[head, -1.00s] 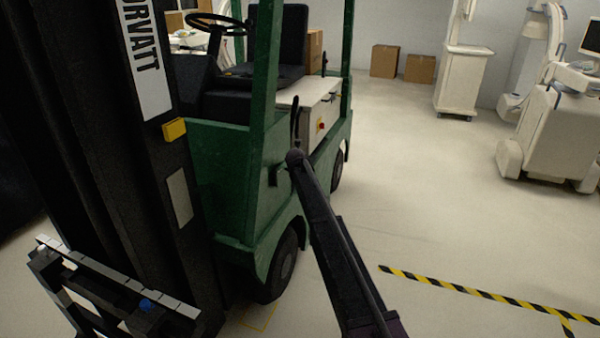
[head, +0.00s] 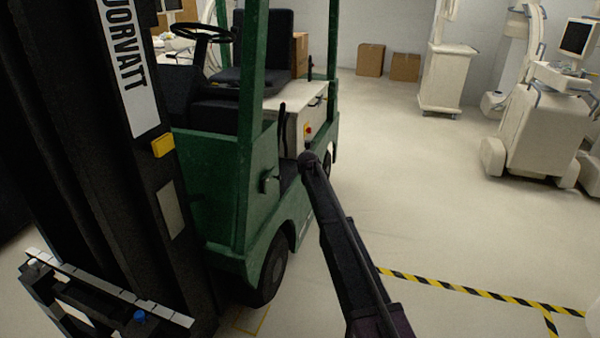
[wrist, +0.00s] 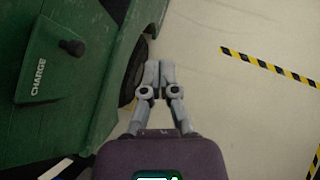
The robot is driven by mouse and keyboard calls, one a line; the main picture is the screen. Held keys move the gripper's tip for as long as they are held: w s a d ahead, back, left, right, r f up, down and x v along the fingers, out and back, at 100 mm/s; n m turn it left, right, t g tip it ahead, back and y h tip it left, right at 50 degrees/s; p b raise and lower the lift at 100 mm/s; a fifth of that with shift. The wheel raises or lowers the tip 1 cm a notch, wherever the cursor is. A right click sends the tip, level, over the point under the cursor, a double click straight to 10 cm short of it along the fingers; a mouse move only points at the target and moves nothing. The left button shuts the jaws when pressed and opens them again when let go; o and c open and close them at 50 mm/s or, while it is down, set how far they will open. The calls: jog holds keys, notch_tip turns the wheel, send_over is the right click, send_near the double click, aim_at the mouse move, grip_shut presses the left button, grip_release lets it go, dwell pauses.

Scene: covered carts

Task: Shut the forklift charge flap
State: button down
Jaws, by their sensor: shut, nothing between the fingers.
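The green forklift (head: 215,185) stands at the left in the head view. Its charge flap (wrist: 42,62), a green panel lettered CHARGE with a dark round knob (wrist: 71,47), is at the upper left in the wrist view. In the head view the flap (head: 268,184) is small and seems to stand out from the truck's side. How far open it is I cannot tell. My gripper (wrist: 153,76) is shut and empty, to the right of the flap in the wrist view and apart from it. In the head view my gripper cannot be made out.
The forklift's front wheel (wrist: 136,75) is beyond my fingers. The black mast (head: 165,245) and fork carriage (head: 105,292) are at the left in the head view. Black-and-yellow floor tape (head: 470,291) lies at the right. White medical carts (head: 540,130) stand farther back, with clear floor between.

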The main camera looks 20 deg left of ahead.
jog(key=shift+s+d+r+p, duration=0.15)
jog(key=shift+d+r+p, duration=0.5)
jog(key=shift+d+r, duration=0.3)
jog(key=shift+d, duration=0.1)
jog(key=s+d+f+m+g+h+p, duration=0.1)
jog(key=s+d+m+g+p, duration=0.1)
jog(key=s+d+m, duration=1)
jog(key=s+d+m+g+h+p, duration=0.1)
jog(key=s+d+m+g, duration=0.1)
jog(key=s+d+m, duration=0.95)
jog(key=s+d+m+g+p, duration=0.1)
jog(key=s+d+m+g, duration=0.1)
jog(key=s+d+m, duration=0.6)
jog(key=s+d+r+m+g+p, duration=0.1)
jog(key=s+d+m, duration=0.6)
jog(key=s, duration=0.8)
jog(key=shift+s+d+r+m+g+h+p, duration=0.15)
jog(key=shift+s+d+m+g+h+p, duration=0.3)
jog(key=shift+d+g, duration=0.6)
jog(key=shift+w, duration=0.25)
